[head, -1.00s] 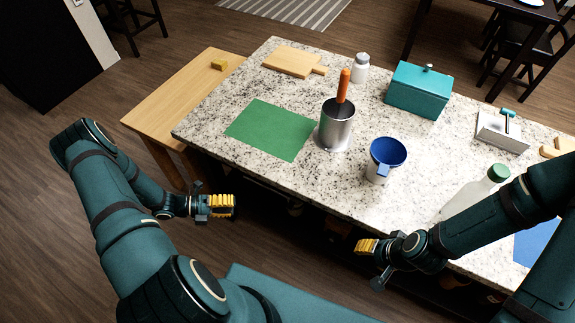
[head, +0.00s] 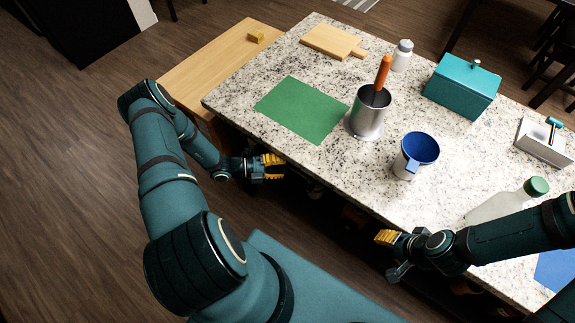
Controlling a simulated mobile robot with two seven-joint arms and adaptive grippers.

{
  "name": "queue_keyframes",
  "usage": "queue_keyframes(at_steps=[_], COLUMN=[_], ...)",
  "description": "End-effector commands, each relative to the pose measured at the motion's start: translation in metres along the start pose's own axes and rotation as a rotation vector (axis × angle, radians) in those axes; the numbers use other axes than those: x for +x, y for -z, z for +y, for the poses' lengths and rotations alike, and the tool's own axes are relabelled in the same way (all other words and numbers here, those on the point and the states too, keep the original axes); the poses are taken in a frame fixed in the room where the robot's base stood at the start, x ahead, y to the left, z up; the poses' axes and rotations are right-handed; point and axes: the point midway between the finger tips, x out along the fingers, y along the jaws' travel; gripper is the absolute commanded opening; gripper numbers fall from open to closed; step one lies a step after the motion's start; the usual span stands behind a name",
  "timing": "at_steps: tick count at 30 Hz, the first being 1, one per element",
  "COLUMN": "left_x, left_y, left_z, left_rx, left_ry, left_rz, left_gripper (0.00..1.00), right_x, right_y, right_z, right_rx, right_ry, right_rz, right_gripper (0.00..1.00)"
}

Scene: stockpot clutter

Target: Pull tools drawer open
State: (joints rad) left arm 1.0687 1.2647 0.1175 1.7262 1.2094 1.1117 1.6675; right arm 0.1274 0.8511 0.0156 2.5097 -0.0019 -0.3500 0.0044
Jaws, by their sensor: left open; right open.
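I cannot make out the tools drawer; the area under the counter's front edge is dark and mostly hidden by the granite countertop (head: 330,168) and my arms. My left gripper (head: 273,167) is open, with yellow fingertips, and is empty. It hangs just off the front edge of the counter, below the green mat (head: 300,110). My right gripper (head: 386,239) is open and shows no object in it.
A wooden side table (head: 215,65) adjoins the left end.

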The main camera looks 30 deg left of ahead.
Motion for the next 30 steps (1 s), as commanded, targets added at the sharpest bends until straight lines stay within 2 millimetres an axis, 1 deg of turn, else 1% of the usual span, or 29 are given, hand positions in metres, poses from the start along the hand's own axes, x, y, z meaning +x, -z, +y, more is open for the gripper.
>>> queue_keyframes(at_steps=[1, 3, 6, 15, 16, 17, 18, 20, 30], left_x=[0.007, 0.013, 0.018, 0.020, 0.020, 0.020, 0.020, 0.020, 0.020], left_y=[0.000, 0.000, 0.000, 0.000, 0.000, 0.000, 0.000, 0.000, 0.000], left_z=[0.000, 0.000, 0.000, 0.000, 0.000, 0.000, 0.000, 0.000, 0.000], left_rx=[0.001, 0.002, 0.002, 0.001, 0.001, 0.001, 0.001, 0.001, 0.001], left_ry=[0.001, 0.000, 0.000, -0.001, -0.001, -0.001, -0.001, -0.001, 0.000], left_rz=[0.001, 0.001, 0.001, 0.000, 0.000, 0.000, 0.000, 0.000, 0.000], left_gripper=[0.41, 0.41, 0.41, 0.41, 0.44, 0.33, 0.19, 0.00, 0.00], right_x=[0.001, 0.001, 0.001, 0.001, 0.001, 0.001, 0.001, 0.001, 0.001], right_y=[0.000, 0.000, 0.000, 0.000, 0.000, 0.000, 0.000, 0.000, 0.000], right_z=[0.000, 0.000, 0.000, 0.000, 0.000, 0.000, 0.000, 0.000, 0.000], right_rx=[0.000, 0.000, 0.000, 0.000, 0.000, 0.000, 0.000, 0.000, 0.000], right_ry=[0.000, 0.000, 0.000, 0.000, 0.000, 0.000, 0.000, 0.000, 0.000], right_rz=[0.001, 0.001, 0.001, 0.001, 0.001, 0.001, 0.001, 0.001, 0.001], right_gripper=[0.47, 0.47, 0.47, 0.47, 0.47, 0.47, 0.47, 0.47, 0.47])
